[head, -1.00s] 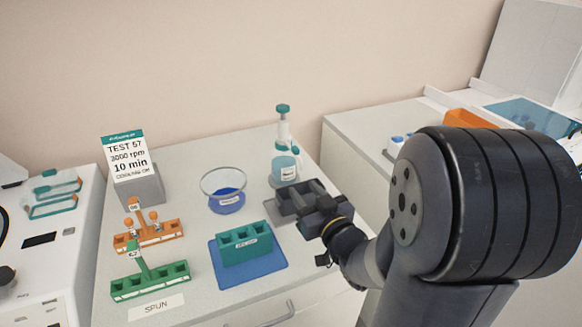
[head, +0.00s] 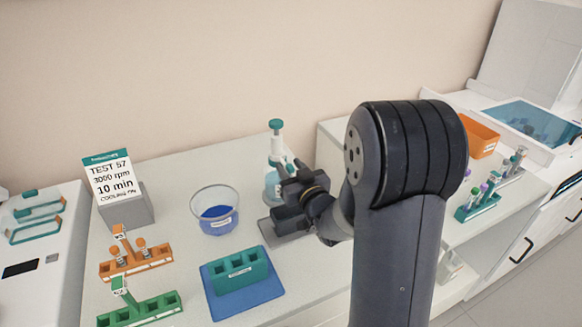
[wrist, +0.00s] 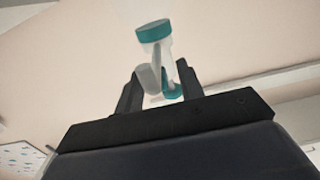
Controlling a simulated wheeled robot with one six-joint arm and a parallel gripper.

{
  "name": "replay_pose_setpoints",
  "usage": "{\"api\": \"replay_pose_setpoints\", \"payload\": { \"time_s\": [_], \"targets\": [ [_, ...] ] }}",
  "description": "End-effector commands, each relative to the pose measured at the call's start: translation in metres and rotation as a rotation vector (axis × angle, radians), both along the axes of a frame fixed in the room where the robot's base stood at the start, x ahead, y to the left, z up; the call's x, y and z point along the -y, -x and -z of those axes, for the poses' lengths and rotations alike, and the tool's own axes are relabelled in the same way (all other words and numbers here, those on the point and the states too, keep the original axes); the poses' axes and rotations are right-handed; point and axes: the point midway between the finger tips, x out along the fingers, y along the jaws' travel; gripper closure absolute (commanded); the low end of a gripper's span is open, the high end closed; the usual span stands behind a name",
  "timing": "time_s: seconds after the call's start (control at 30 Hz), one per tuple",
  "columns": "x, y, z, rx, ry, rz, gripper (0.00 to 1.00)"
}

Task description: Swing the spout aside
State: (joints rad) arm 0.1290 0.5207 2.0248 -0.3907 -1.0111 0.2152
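The dispenser bottle (head: 271,184) has a teal cap (head: 275,124) and a white neck, and stands upright at the back of the bench. In the wrist view its teal cap (wrist: 153,30) rises above my fingers. A pale grey piece that looks like the spout (wrist: 148,80) shows between the fingers, with a teal part low beside it. My gripper (head: 289,171) is at the bottle's right front, partly hiding it. In the wrist view my gripper (wrist: 158,75) has its fingers apart. Whether either finger touches the spout I cannot tell.
A glass bowl of blue liquid (head: 215,211) stands left of the bottle. A teal rack (head: 240,270) on a blue mat (head: 270,291) is in front. Orange (head: 150,261) and green (head: 150,306) racks and a sign (head: 112,178) are at left. A tube rack (head: 478,205) is at right.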

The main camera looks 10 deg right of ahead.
Motion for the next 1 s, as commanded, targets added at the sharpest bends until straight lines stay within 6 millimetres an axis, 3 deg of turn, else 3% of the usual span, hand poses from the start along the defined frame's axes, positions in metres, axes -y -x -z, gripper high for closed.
{"api": "replay_pose_setpoints", "payload": {
  "time_s": [0.2,0.63,1.0],
  "targets": [
    [-0.0001,-0.0001,0.0003,0.000,0.000,0.000,0.64],
    [-0.0001,0.0001,0.0002,0.000,0.000,0.000,1.00],
    [-0.0001,0.0001,0.0003,-0.001,0.000,0.000,1.00]
  ]
}}
